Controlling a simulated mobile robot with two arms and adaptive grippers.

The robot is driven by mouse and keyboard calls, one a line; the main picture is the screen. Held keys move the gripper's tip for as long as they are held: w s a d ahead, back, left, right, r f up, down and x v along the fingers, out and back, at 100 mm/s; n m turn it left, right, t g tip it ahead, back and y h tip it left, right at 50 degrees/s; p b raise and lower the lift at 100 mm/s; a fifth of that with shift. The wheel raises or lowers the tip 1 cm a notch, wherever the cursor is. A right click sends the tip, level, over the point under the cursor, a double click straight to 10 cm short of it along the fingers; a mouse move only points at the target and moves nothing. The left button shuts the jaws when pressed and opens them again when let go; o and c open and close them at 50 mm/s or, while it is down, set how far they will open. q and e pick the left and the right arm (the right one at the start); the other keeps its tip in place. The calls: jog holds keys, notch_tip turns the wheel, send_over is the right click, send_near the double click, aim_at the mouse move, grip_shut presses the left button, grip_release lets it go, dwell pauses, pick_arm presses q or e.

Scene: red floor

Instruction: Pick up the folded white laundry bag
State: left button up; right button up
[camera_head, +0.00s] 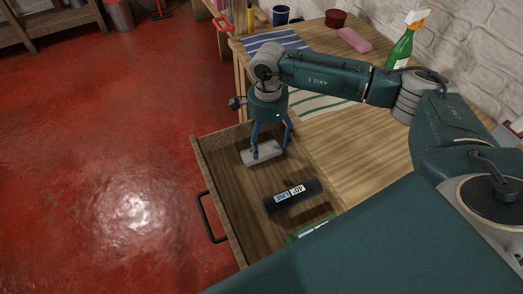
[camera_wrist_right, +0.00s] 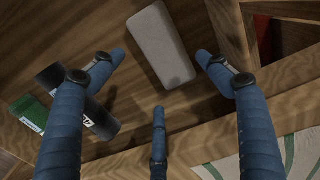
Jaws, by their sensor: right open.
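The folded white laundry bag (camera_head: 262,155) lies flat as a pale block inside the open wooden drawer. In the right wrist view the bag (camera_wrist_right: 161,43) lies ahead of the fingers on the drawer floor. My right gripper (camera_head: 270,148) points down into the drawer, right over the bag, and its fingers hide part of it. Whether a fingertip touches the bag, I cannot tell. My left gripper is not in view.
A black cylinder with a label (camera_head: 291,196) and a green item (camera_head: 308,230) lie in the drawer near the bag. The drawer walls (camera_head: 217,200) surround them. On the tabletop stand a green spray bottle (camera_head: 402,45), a pink block (camera_head: 354,40) and a red bowl (camera_head: 336,18).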

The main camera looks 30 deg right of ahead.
aim_at(266, 152)
notch_tip(266, 152, down, 4)
jog(key=shift+w+f+p, duration=0.1)
jog(key=shift+f+p, duration=0.15)
jog(key=shift+p, duration=0.45)
jog(key=shift+f, duration=0.25)
jog(key=shift+c, duration=1)
jog(key=c, duration=0.5)
jog(key=shift+c, duration=1.2)
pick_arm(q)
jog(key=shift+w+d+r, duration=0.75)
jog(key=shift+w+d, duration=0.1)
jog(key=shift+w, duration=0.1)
pick_arm(e)
jog(key=shift+r, duration=0.1)
